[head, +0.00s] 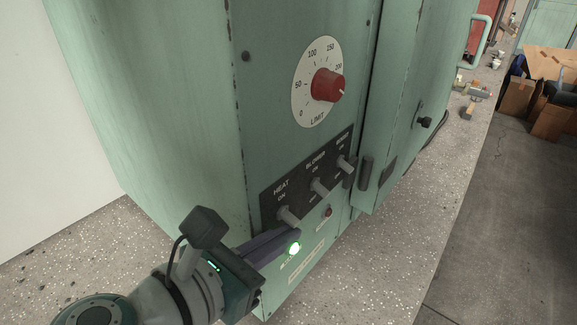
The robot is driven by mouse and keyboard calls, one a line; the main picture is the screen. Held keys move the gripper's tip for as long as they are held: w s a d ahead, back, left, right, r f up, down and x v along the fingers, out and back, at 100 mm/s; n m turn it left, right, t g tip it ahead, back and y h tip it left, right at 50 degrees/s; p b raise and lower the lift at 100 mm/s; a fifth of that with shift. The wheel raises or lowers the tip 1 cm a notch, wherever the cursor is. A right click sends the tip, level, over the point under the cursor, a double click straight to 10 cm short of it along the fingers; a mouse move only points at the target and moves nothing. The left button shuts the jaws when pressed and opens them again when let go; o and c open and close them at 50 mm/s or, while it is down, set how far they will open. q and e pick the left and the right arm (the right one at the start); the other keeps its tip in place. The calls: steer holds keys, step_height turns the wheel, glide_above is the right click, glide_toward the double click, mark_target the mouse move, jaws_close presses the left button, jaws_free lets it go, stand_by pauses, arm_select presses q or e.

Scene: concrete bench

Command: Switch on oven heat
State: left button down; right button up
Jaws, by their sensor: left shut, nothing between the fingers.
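The green oven (190,110) stands on the speckled bench. Its black switch panel (268,200) carries three toggle levers. The HEAT lever (288,215) is the nearest, with ON printed above it. It juts out and seems to point down, away from ON. The BLOWER lever (319,187) and a third lever (345,163) sit farther along. My left gripper (296,238) is shut and empty, its dark fingers just below the HEAT lever. I cannot tell whether they touch it. My right gripper is not in view.
A red LIMIT dial (327,86) sits above the switches. The oven door's dark latch (366,172) juts out to the right. The bench front (400,250) is clear.

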arm_select(q)
steer(key=shift+d+r+n+g+h+p, duration=0.1)
steer(key=shift+r+n+g+h+p, duration=0.15)
steer(key=shift+n, duration=0.25)
steer(key=shift+d+r+n+g+h+p, duration=0.15)
steer(key=shift+n+h+p, duration=0.15)
steer(key=shift+n, duration=0.2)
steer(key=shift+a, duration=0.15)
